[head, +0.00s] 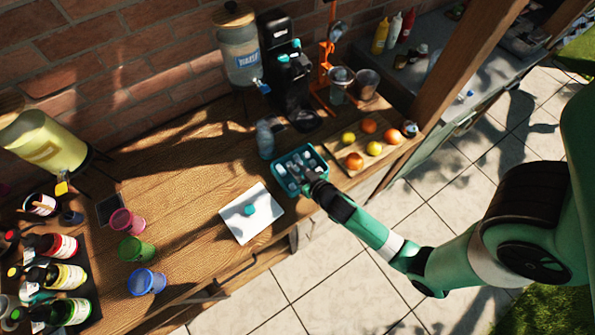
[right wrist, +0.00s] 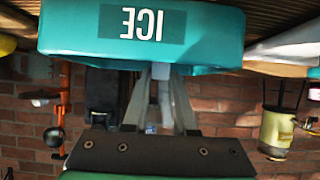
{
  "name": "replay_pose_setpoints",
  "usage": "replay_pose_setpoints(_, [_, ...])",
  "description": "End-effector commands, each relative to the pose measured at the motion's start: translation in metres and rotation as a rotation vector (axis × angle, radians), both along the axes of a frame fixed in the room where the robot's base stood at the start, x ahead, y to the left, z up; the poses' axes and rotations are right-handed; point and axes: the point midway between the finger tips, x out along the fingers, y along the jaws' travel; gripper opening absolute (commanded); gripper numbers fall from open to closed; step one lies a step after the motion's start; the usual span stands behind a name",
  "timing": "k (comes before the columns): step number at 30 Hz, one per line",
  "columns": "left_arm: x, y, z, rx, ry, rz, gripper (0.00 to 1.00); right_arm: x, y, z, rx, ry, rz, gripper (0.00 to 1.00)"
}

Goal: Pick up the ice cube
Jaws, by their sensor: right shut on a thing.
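The teal ice bin (head: 324,158) stands near the table's front edge, with pale ice cubes (head: 291,176) inside. Its wall, marked ICE, fills the top of the right wrist view (right wrist: 220,45). My right gripper (head: 309,178) reaches down into the bin's near right part. In the right wrist view its fingers (right wrist: 160,72) run up to the bin and are closed on a pale ice cube (right wrist: 160,70), mostly hidden by the bin wall. My left gripper is in neither view.
A wooden board with fruit (head: 344,156) lies right of the bin. Pink, green and blue cups (head: 147,282) stand farther left; bare table lies between.

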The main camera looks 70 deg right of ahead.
Motion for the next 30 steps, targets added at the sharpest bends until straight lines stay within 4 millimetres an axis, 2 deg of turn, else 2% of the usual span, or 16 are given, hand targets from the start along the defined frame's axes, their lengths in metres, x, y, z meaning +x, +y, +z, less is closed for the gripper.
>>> replay_pose_setpoints(7, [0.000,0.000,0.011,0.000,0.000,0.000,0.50,-0.022,0.047,0.063,-0.001,-0.003,0.010,0.00])
replay_pose_setpoints(10, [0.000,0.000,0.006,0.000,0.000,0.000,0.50,-0.033,0.067,0.069,-0.001,0.001,0.012,0.00])
replay_pose_setpoints(14, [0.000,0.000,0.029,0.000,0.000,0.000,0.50,-0.044,0.088,0.088,-0.003,0.002,0.011,0.00])
replay_pose_setpoints(15, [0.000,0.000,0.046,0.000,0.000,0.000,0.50,-0.046,0.091,0.096,-0.002,0.006,0.005,0.00])
replay_pose_setpoints(20, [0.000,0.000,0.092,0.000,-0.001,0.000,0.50,-0.054,0.106,0.106,-0.005,0.008,0.009,0.00])
replay_pose_setpoints(24, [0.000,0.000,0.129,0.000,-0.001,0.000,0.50,-0.057,0.114,0.107,-0.004,0.012,-0.001,0.00])
replay_pose_setpoints(30, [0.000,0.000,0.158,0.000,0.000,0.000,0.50,-0.062,0.122,0.105,-0.003,0.006,0.000,0.00])
